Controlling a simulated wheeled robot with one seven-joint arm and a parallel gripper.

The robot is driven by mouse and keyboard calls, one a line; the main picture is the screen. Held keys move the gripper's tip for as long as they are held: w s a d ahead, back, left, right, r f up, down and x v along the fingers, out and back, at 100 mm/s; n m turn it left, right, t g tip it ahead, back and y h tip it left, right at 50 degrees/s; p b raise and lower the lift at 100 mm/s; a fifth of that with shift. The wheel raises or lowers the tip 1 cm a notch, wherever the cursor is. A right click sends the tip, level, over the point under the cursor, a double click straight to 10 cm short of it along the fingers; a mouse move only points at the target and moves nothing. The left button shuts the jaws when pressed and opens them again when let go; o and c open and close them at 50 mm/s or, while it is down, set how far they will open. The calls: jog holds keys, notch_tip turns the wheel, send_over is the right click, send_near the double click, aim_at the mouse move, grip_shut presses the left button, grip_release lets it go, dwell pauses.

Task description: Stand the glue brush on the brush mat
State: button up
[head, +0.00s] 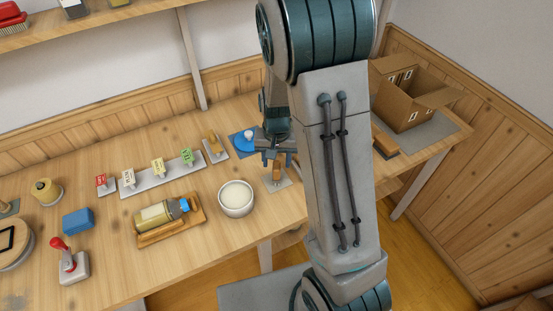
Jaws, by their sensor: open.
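My gripper (277,162) is open and points down over the back right of the workbench, partly hidden by my arm. Just below and between its fingers is a small upright wooden-handled thing (277,174), which looks like the glue brush. It seems to stand on a small pale grey mat (284,186), which looks like the brush mat. At this size I cannot tell whether the fingers touch the handle. Another wooden piece (212,142) is on a similar grey plate (217,156) farther left.
A white pot (236,197) of pale contents stands left of my gripper. A blue-capped bottle (157,215) lies on a wooden tray. Small labelled cards stand on a grey strip (150,185). A cardboard box (405,95) is right.

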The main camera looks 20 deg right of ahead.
jog(key=shift+r+p, duration=0.5)
jog(key=shift+r, duration=0.35)
notch_tip(320, 180, up, 14)
jog(key=shift+b, duration=0.45)
jog(key=shift+f, duration=0.15)
jog(key=s+r+n+t, duration=0.1)
jog(key=s+r+n, duration=0.1)
jog(key=s, duration=0.6)
jog(key=s+r+n+t, duration=0.2)
jog(key=s, duration=0.6)
jog(key=shift+s, duration=0.25)
